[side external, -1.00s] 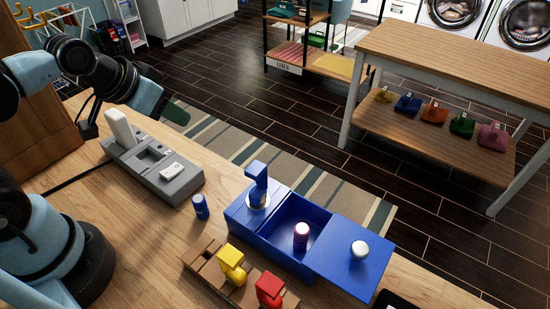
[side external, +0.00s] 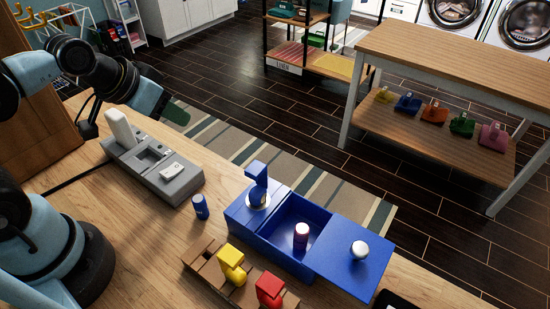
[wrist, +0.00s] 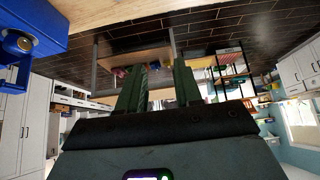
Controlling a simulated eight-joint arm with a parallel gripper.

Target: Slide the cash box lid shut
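The blue cash box (side external: 240,219) stands on the wooden table. Its flat blue lid (side external: 335,265), with a silver knob (side external: 359,249), is slid out to the right, so the middle of the box is uncovered. A blue upright post (side external: 258,184) rises from the box's left end. In the wrist view, a blue body (wrist: 38,22), seemingly the box, shows at the upper left. My gripper (wrist: 160,68) is open and empty, its green fingers apart. It is far left of the box, above the table's back edge.
A grey device with a white handset (side external: 160,170) and a small blue cylinder (side external: 200,207) stand left of the box. A wooden rack (side external: 205,265) with yellow and red pieces lies in front. A dark object sits at the bottom edge.

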